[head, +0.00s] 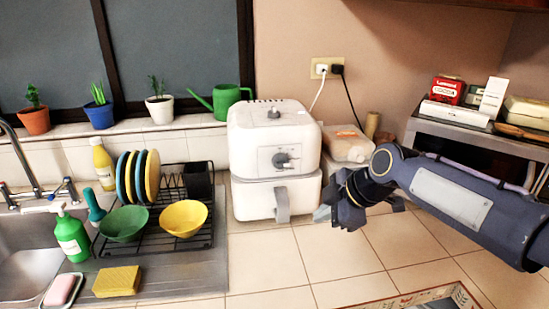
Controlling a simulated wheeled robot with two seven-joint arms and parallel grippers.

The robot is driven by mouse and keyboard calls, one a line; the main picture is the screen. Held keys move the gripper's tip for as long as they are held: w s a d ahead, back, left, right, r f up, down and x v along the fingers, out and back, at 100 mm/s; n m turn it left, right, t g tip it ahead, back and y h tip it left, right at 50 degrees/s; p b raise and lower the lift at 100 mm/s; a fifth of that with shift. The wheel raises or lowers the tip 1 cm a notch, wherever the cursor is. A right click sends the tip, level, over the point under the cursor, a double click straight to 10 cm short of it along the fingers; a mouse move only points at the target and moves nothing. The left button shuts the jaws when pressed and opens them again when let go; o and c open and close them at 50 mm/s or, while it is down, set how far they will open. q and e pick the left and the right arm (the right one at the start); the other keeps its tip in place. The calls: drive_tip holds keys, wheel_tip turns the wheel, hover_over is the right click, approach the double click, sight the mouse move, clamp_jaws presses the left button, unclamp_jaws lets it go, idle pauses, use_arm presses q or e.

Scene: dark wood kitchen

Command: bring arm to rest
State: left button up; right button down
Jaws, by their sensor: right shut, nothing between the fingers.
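My right arm (455,195) comes in from the right edge and reaches left over the tiled counter. My right gripper (325,213) is shut and empty, pointing left, just right of the white air fryer (275,150). I cannot tell whether it touches the air fryer's handle side. The air fryer stands upright against the wall with its drawer handle (282,205) facing me. My left gripper is not in view.
A dish rack (200,232) with plates and bowls stands by the sink (25,262) at left. A shelf unit (470,135) with boxes is at right. Bare counter tiles (300,262) lie in front.

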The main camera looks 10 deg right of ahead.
drive_tip(key=s+d+f+m, duration=0.1)
drive_tip(key=s+f+m, duration=0.3)
drive_tip(key=s+m, duration=0.5)
drive_tip(key=s+d+f+m+h+p, duration=0.1)
drive_tip(key=s+f+m, duration=0.3)
drive_tip(key=s+m, duration=0.5)
drive_tip(key=s+d, duration=0.1)
drive_tip(key=s, duration=0.6)
drive_tip(key=shift+d, duration=0.2)
